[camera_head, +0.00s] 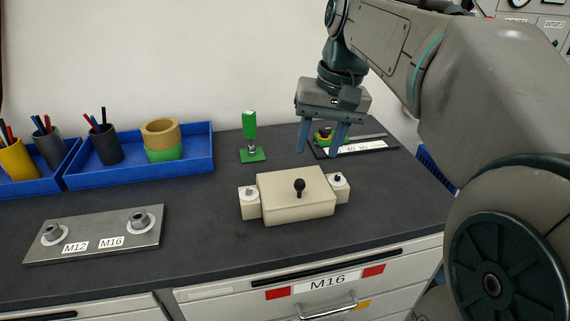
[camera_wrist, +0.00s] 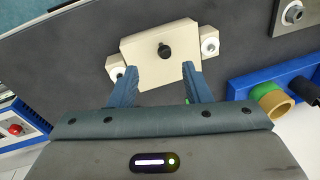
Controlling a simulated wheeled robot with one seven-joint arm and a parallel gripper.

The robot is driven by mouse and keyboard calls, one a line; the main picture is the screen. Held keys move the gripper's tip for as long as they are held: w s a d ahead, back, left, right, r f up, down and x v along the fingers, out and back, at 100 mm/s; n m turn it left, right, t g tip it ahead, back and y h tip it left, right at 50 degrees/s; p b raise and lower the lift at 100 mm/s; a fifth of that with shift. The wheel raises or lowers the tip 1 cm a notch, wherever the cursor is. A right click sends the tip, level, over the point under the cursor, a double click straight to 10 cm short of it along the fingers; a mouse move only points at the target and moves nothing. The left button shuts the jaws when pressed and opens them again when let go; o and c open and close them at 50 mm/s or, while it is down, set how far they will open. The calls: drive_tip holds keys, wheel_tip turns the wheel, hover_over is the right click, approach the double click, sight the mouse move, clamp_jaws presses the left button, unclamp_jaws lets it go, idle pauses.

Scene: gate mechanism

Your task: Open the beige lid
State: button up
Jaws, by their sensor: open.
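The beige lid (camera_head: 290,188) tops a beige box on the dark counter. A black knob (camera_head: 299,187) stands up from its middle. Small beige side blocks flank the box, each with a small fitting on top. The lid lies flat and looks closed. My gripper (camera_head: 318,152) is open and empty, above and behind the box in the head view. In the wrist view the lid (camera_wrist: 150,68) and knob (camera_wrist: 164,51) lie beyond the spread fingers of my gripper (camera_wrist: 163,85). The fingers overlap the lid's near edge in that picture; I see no contact.
A green upright tool (camera_head: 250,135) stands behind the box. Blue trays (camera_head: 140,178) with cups and tape rolls are at left. A metal plate with nuts (camera_head: 97,235) lies front left.

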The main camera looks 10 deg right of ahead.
sight(301, 180)
drive_tip(key=shift+g, duration=0.4)
drive_tip(key=w+f, duration=0.1)
drive_tip(key=f, duration=0.2)
drive_tip(key=w+a+f+b, duration=0.1)
drive_tip(key=f, duration=0.3)
drive_tip(key=w+a+f+b, duration=0.1)
drive_tip(key=f, duration=0.2)
drive_tip(key=shift+f, duration=0.2)
drive_tip(key=shift+c, duration=0.3)
drive_tip(key=shift+w, duration=0.1)
clamp_jaws()
